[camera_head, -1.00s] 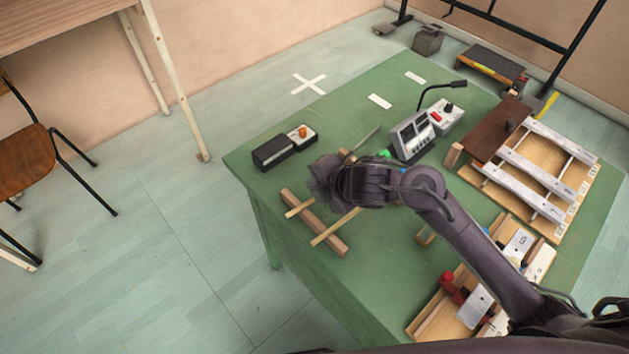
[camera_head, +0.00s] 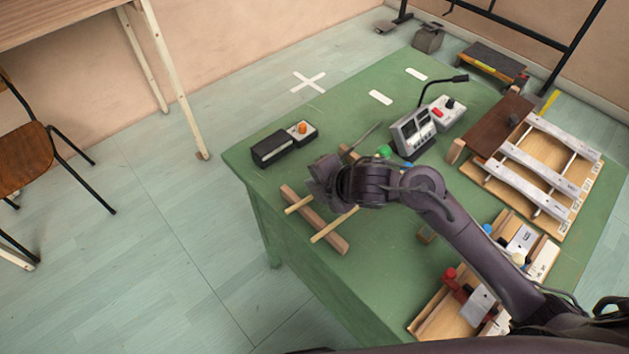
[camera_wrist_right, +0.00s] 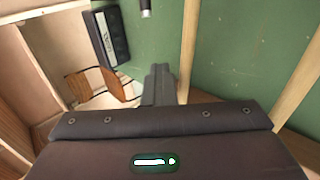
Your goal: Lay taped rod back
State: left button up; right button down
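Two pale wooden rods lie across a wooden front bar (camera_head: 330,237) on the green table. In the head view they are a left rod (camera_head: 298,204) and a right rod (camera_head: 334,226). A thin grey rod (camera_head: 368,134) shows behind my right gripper. In the right wrist view, a dark rod end with a pale tip (camera_wrist_right: 145,8) shows at the top, and the pale rods (camera_wrist_right: 188,45) run past my fingers. I cannot tell which rod carries tape. My right gripper (camera_head: 320,182) is low over the rods; its fingers (camera_wrist_right: 158,85) look shut together, with nothing visible between them. My left gripper is not in view.
A grey console (camera_head: 413,132) with a gooseneck stands to the right. A barred wooden frame (camera_head: 535,165) and a tray (camera_head: 440,320) lie farther right. The left front table corner is clear.

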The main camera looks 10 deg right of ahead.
jog(key=c, duration=2.2)
grip_release()
jog(key=c, duration=1.7)
grip_release()
jog(key=shift+s, duration=0.1)
jog(key=p+v, duration=0.2)
jog(key=v, duration=0.6)
